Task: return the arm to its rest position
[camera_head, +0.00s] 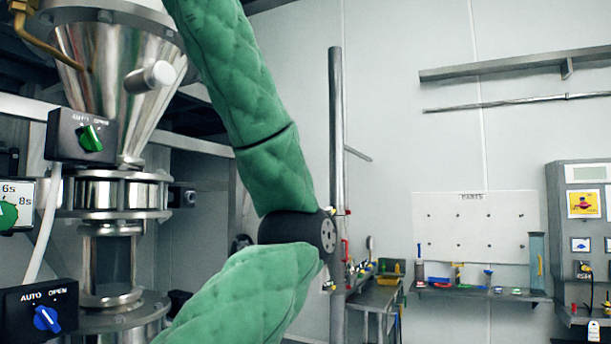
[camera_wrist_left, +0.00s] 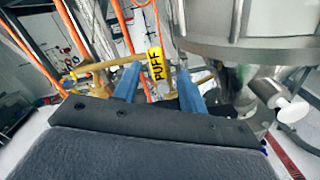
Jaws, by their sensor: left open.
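My arm (camera_head: 265,150), in a green quilted cover, bends at a dark elbow joint (camera_head: 300,232) in the middle of the head view. One link runs up out of the top of the picture and the other runs down out of the bottom. No gripper shows in the head view. In the left wrist view, the two blue fingers of my left gripper (camera_wrist_left: 159,70) stand apart and hold nothing. A yellow PUFF tag (camera_wrist_left: 156,64) shows in the gap between them, seemingly beyond the fingertips.
A steel hopper (camera_head: 115,65) with flanged pipework stands at the left, beside AUTO/OPEN switch boxes with a green knob (camera_head: 91,138) and a blue knob (camera_head: 46,318). A steel post (camera_head: 336,130) stands behind my elbow. A workbench (camera_head: 375,297) and PARTS board (camera_head: 475,226) are farther right.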

